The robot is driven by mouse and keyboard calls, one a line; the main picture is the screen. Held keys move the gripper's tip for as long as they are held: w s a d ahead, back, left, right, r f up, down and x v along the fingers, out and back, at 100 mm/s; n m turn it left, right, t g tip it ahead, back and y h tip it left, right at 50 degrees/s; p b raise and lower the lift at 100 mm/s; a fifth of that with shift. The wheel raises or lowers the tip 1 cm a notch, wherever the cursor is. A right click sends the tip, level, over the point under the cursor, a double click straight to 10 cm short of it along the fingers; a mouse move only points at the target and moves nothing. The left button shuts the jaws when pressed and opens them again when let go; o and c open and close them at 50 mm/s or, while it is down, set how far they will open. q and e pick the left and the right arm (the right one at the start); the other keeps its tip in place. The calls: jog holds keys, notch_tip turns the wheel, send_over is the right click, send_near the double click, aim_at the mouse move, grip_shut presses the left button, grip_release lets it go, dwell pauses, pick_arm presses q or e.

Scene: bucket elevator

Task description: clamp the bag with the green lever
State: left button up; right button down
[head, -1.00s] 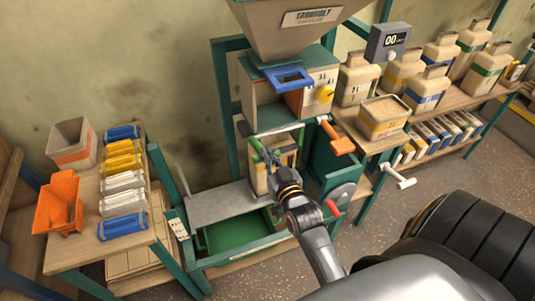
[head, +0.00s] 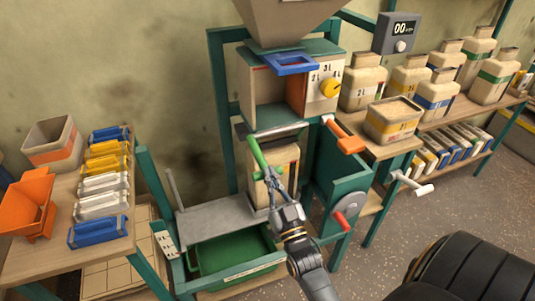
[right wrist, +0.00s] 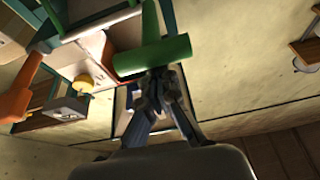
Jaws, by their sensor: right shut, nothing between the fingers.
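The green lever (head: 257,151) sticks out from the machine below the chute, tilted down toward me. In the right wrist view its green handle (right wrist: 152,55) lies across the picture just beyond my fingertips. The beige bag (head: 286,160) stands upright on the grey shelf under the chute, partly hidden by the lever and my right gripper. My right gripper (head: 270,180) is shut and empty, with its tips close to the lever's lower end; I cannot tell whether they touch. It also shows in the right wrist view (right wrist: 158,78). My left gripper is out of view.
An orange-handled lever (head: 343,136) juts out on the right, above a red-knobbed crank (head: 344,220). A green tray (head: 235,253) sits under the grey shelf (head: 215,217). Side tables hold an orange scoop (head: 30,205), colored packs and several bags.

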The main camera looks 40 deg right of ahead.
jog(key=shift+f+b, duration=0.35)
jog(key=shift+f, duration=0.45)
jog(key=shift+w, duration=0.1)
